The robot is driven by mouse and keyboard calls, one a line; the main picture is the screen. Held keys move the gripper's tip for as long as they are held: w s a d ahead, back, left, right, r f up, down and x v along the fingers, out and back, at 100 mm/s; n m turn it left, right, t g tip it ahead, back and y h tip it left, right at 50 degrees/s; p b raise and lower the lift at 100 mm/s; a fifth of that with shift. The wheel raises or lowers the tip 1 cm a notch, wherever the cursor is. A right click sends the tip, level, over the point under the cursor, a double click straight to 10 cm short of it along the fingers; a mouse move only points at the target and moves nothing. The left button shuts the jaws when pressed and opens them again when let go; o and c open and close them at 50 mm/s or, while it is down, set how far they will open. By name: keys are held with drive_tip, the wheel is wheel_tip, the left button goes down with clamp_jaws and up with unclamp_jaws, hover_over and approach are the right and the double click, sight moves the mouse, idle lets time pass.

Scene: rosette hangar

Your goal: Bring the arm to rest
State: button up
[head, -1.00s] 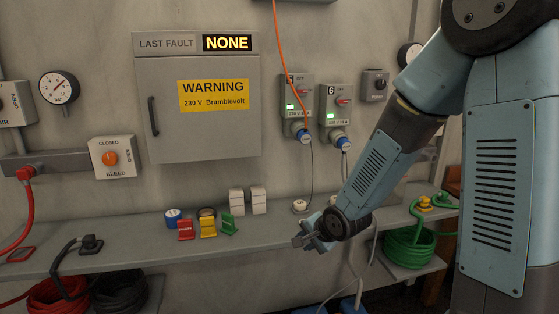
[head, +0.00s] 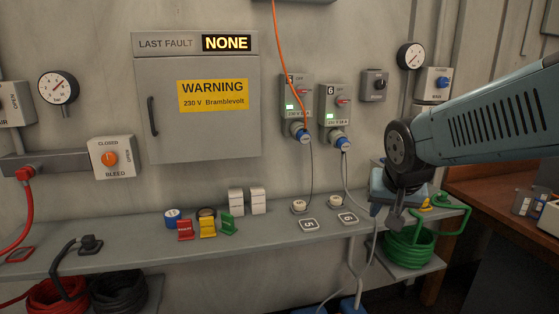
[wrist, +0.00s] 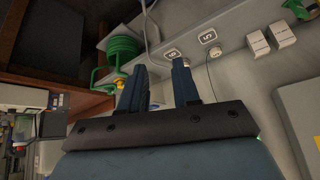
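My gripper (head: 393,218) hangs at the end of my arm in front of the right part of the grey shelf (head: 130,236), pointing down. In the wrist view, its two dark blue fingers (wrist: 160,80) stand apart with nothing held between them. The arm reaches in from the right edge of the head view, its forearm nearly level and bent downward at the wrist. The gripper partly covers the area beside the green hose coil (head: 408,250).
Sockets 5 (head: 297,105) and 6 (head: 336,112) on the wall have plugs in. Number plates (head: 309,225), coloured tags (head: 208,227) and white blocks (head: 236,201) are on the shelf. A brown bench (head: 500,200) stands at the right. An orange cable (head: 281,45) hangs at socket 5.

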drive_tip(key=s+d+r+n, duration=0.1)
drive_tip(key=s+r, duration=0.3)
drive_tip(key=s, duration=0.4)
drive_tip(key=shift+s+d+n+g+y, duration=0.3)
drive_tip(key=shift+s+n, duration=0.1)
drive_tip(key=shift+n, duration=0.4)
